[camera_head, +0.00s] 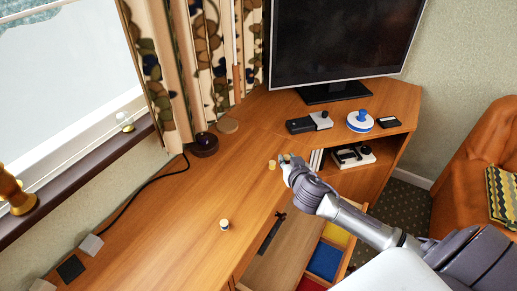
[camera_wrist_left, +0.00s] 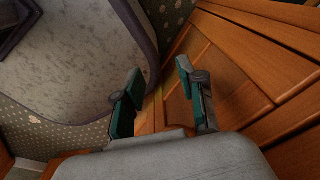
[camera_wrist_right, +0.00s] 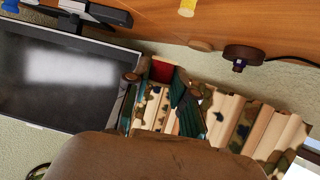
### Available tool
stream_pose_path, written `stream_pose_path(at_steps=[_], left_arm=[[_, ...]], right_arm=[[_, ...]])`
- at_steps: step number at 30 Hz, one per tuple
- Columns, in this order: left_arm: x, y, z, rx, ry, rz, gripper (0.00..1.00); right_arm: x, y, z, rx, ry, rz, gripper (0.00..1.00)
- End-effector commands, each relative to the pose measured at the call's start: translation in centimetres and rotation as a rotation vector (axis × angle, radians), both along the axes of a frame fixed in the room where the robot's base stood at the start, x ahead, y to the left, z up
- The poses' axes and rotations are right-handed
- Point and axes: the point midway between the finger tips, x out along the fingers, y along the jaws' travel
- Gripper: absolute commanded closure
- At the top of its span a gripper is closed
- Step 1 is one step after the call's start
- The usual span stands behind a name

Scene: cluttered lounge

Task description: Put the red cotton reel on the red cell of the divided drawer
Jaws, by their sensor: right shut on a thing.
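My right gripper (camera_head: 286,159) is above the wooden desk top near its inner corner. In the right wrist view its fingers (camera_wrist_right: 155,92) are shut on the red cotton reel (camera_wrist_right: 162,71), whose red side shows between the fingertips. The reel is mostly hidden by the gripper in the head view. The divided drawer (camera_head: 347,258) is open below the desk edge, with a yellow cell (camera_head: 336,235), a blue cell (camera_head: 323,262) and a partly visible red cell (camera_head: 310,285). My left gripper (camera_wrist_left: 160,95) is open and empty; it is outside the head view.
A yellow reel (camera_head: 272,165) stands beside my right gripper. A dark round pot (camera_head: 204,145) and a wooden disc (camera_head: 228,125) are near the curtain. The television (camera_head: 340,45) stands behind. Middle desk area is mostly clear.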

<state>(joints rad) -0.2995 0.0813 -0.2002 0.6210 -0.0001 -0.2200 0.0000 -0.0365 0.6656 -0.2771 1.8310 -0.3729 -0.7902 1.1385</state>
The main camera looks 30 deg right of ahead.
Motion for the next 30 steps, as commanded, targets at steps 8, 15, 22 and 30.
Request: stream_pose_path(at_steps=[8,15,22,30], left_arm=[[0.0,0.0,0.0,0.000,0.001,0.000,0.60],[0.0,-0.1,0.0,-0.001,0.001,0.000,0.60],[-0.1,-0.2,0.0,-0.002,0.001,0.001,0.60],[-0.1,-0.2,0.0,-0.002,0.001,0.001,0.60]], right_arm=[[-0.2,0.4,0.7,0.003,-0.001,0.012,0.94],[-1.9,7.7,4.5,0.006,-0.003,0.105,0.94],[-5.8,15.3,9.9,0.005,-0.001,0.233,0.94],[-9.1,19.0,13.4,0.002,0.000,0.319,0.94]])
